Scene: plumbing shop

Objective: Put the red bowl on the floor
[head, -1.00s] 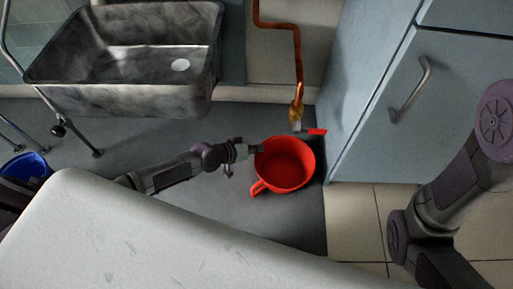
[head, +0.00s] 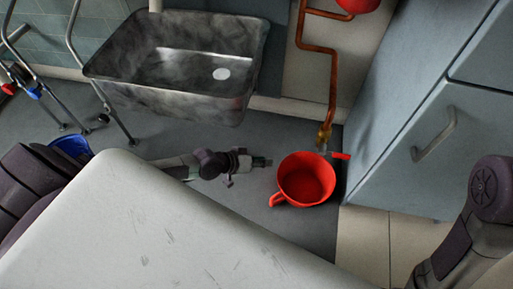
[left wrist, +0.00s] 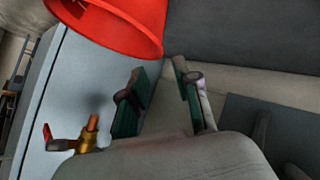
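My left gripper (head: 266,162) is just left of the bowl with a small gap between. Its two fingers are spread with nothing between them in the left wrist view (left wrist: 162,88). My right arm enters at the lower right, but its gripper is out of the frame.
A metal sink (head: 180,65) stands at upper left. The copper pipe (head: 331,85) ends in a brass valve (head: 324,135) with a red lever (head: 341,156) close above the bowl. A blue cabinet (head: 420,130) is right of it. A blue bucket (head: 72,147) is at left.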

